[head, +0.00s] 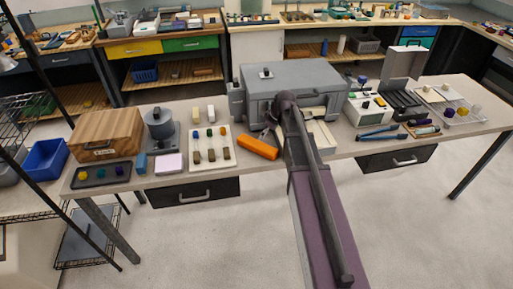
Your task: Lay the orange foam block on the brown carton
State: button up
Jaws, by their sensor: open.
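The orange foam block (258,147) lies tilted across the front part of the table, right of a white board. A brown box (105,133) with wood-like grain and a dark handle slot stands at the table's left end; it is the only brown box I make out, and I cannot tell whether it is carton. My gripper (268,134) is small in view, just above and behind the right part of the orange block. It is open and holds nothing that I can see. I cannot tell whether it touches the block. My arm hides part of the table to its right.
A grey pot-like device (161,130) and the white board (210,160) with several small pieces stand between the block and the brown box. A dark tray (102,176) lies before the box. A large grey case (312,82) stands behind my gripper.

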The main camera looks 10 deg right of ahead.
aim_at(258, 143)
jog(key=w, duration=0.1)
jog(key=w+d+n, duration=0.1)
jog(key=w, duration=0.1)
jog(key=shift+w+d+r+t, duration=0.1)
jog(key=shift+w+r+t, duration=0.1)
jog(key=shift+w+t, duration=0.1)
jog(key=b+x, duration=0.7)
jog(key=x, duration=0.1)
jog(key=shift+f+b, duration=0.25)
jog(key=shift+b, duration=0.25)
jog(key=shift+a, duration=0.25)
jog(key=shift+b+x, duration=2.35)
jog(key=shift+x, duration=0.25)
jog(key=shift+a, duration=0.15)
